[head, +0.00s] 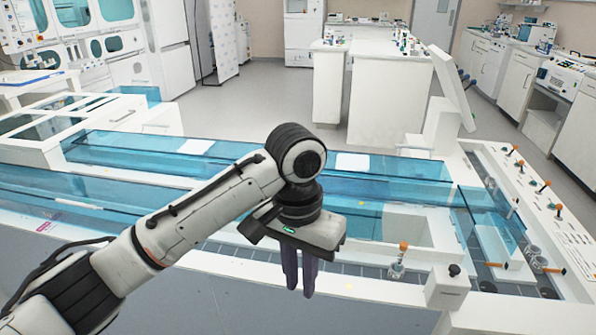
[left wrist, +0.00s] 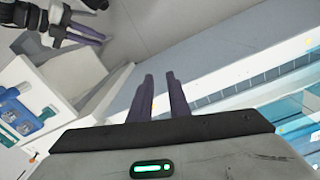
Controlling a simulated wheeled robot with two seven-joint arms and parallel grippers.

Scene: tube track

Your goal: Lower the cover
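Transparent blue covers run along the white tube track (head: 395,285): a long back one (head: 250,160), a front one at the left (head: 110,195) and one at the right end (head: 480,215). I cannot tell which is the task's cover or whether any is raised. My left gripper (head: 298,294) hangs fingers down over the track's front edge, apart from the covers. Its dark purple fingers have a narrow gap with nothing between them, also in the left wrist view (left wrist: 160,75). My right gripper (left wrist: 100,38) shows only at the top left of the left wrist view; its opening is unclear.
A tilted white panel (head: 453,85) stands behind the track. Orange-capped tubes stand at the right (head: 559,210) and in front (head: 401,255). A black-knobbed white block (head: 447,290) sits on the front edge. Benches (head: 388,95) stand behind, with open floor between.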

